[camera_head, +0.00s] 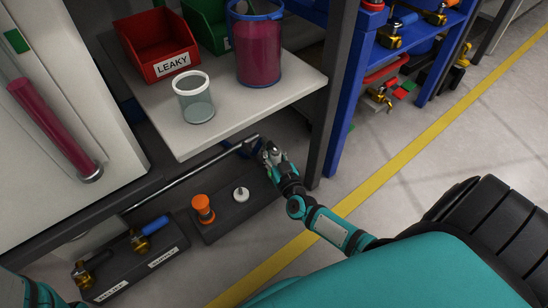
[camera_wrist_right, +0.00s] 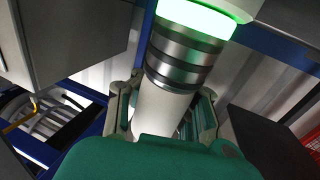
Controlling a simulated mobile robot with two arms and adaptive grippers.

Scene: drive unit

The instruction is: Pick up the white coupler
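A small white piece (camera_head: 240,194), a low disc with a short knob, sits on a dark base plate in the head view; I take it for the white coupler. My right gripper (camera_head: 270,153) is just beyond it, higher in the picture, near the shelf's front edge. In the right wrist view a white cylinder (camera_wrist_right: 160,103) with metal bands and a glowing green ring shows between the fingers of my right gripper (camera_wrist_right: 165,110). Whether they grip it, I cannot tell; the teal palm hides its lower end. My left gripper is out of view.
An orange spool-shaped coupler (camera_head: 203,209) stands on the dark plate (camera_head: 222,222). A labelled valve block (camera_head: 125,265) is to the left. The shelf (camera_head: 235,112) above holds a red bin (camera_head: 158,48), a clear cup (camera_head: 195,100) and a container of purple liquid (camera_head: 257,50). A dark post (camera_head: 336,110) stands right of my gripper.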

